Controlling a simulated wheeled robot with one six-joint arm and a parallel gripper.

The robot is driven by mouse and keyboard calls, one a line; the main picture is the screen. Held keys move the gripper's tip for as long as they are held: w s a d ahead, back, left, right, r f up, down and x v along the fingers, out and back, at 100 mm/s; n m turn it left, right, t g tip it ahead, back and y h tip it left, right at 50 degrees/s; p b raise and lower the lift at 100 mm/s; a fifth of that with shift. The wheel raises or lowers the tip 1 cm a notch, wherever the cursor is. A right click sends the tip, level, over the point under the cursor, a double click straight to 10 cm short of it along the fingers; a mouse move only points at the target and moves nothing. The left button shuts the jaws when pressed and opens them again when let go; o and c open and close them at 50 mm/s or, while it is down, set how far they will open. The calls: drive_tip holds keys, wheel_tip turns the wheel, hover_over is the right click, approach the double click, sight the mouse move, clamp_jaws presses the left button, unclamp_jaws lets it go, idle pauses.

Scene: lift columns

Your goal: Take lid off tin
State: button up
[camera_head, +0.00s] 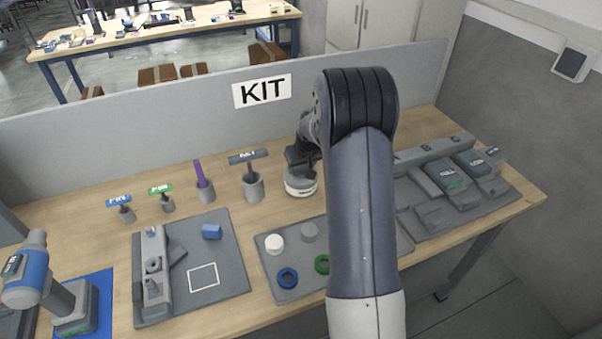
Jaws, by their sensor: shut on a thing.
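A round tin (301,190), pale with a darker band, stands at the back of the table, just left of my arm. My gripper (297,163) is dark and reaches down over the top of the tin from behind my arm. It is shut on the lid at the top of the tin. The fingertips and the lid's edge are small and partly hidden, so I cannot tell whether the lid is apart from the tin.
A grey cup (253,188) with a labelled handle stands left of the tin. A grey tray (295,290) with a white disc (274,244) and coloured rings lies in front, partly behind my arm. A partition (190,113) marked KIT runs behind. Grey blocks (445,180) sit right.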

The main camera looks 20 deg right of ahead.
drive_tip(key=shift+c, duration=0.9)
